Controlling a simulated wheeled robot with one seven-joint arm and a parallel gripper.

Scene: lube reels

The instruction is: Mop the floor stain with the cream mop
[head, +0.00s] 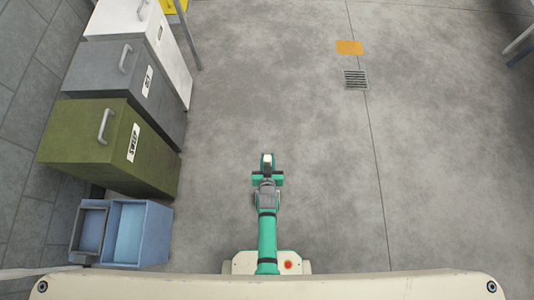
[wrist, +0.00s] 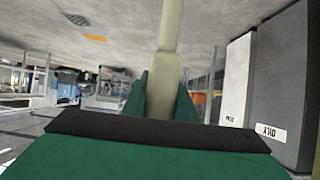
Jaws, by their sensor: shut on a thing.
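My gripper (head: 267,175) reaches out over the floor ahead of my base. In the wrist view my gripper (wrist: 163,98) has its green fingers shut on the cream mop's handle (wrist: 170,40), a pale shaft that runs out of the top of the picture. The mop's head is not visible in either view. A flat orange patch (head: 349,47), the clearest stain-like mark, lies on the grey floor at the far right, well ahead of my gripper. The orange patch also shows in the wrist view (wrist: 95,38), which looks upside down.
A floor drain (head: 356,79) lies just nearer than the patch. Along the left wall stand an olive bin (head: 85,135), a grey bin (head: 95,75), a white bin (head: 125,20) and a blue bucket (head: 145,235).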

